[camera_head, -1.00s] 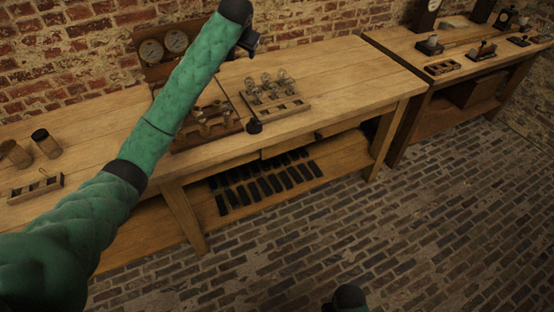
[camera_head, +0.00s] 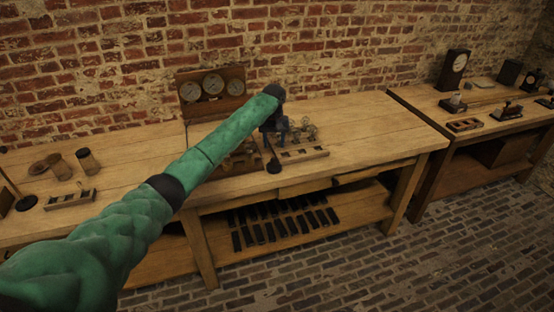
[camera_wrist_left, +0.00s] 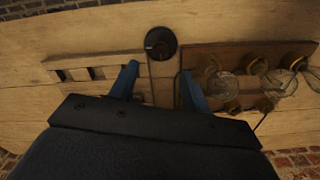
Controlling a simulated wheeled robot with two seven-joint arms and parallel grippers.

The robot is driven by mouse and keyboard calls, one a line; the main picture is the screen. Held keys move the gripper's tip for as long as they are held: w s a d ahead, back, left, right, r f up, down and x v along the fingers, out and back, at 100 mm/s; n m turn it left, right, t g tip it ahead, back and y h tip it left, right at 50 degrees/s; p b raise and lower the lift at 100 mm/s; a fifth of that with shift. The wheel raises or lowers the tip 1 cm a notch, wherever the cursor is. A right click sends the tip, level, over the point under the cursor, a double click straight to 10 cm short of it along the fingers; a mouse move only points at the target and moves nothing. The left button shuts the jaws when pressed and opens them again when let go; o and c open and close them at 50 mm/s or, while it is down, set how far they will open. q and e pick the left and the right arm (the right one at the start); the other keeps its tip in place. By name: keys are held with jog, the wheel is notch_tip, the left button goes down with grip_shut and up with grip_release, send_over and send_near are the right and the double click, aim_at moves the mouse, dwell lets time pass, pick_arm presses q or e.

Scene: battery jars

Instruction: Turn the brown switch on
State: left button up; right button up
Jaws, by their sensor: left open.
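I cannot single out a brown switch for certain. A brown wooden board with round metal and glass parts (camera_wrist_left: 230,60) lies on the bench at the right of the left wrist view; its details are unclear. In the head view this board (camera_head: 236,160) is partly hidden by my left arm. My right gripper is out of view.
A pale slotted rack (camera_wrist_left: 100,72) lies beside the black piece. Behind my arm is a wooden panel with three dials (camera_head: 212,87). Small wooden-based devices (camera_head: 508,111) and a clock (camera_head: 453,68) stand on the right bench. The bench's right part (camera_head: 375,125) is bare.

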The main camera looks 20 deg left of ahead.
aim_at(274, 159)
pick_arm(q)
jog(key=shift+a+f+n, duration=0.1)
jog(key=shift+f+n, duration=0.1)
jog(key=shift+n, duration=0.2)
jog(key=shift+s+f+p, duration=0.1)
jog(key=shift+f+p, duration=0.2)
jog(key=shift+f, duration=0.1)
jog(key=shift+f+p, duration=1)
jog(key=shift+f, duration=2.4)
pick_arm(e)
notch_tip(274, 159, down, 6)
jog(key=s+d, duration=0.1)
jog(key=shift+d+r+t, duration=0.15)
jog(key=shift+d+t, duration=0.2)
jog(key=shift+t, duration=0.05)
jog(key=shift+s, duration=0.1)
pick_arm(q)
jog(key=c, duration=1)
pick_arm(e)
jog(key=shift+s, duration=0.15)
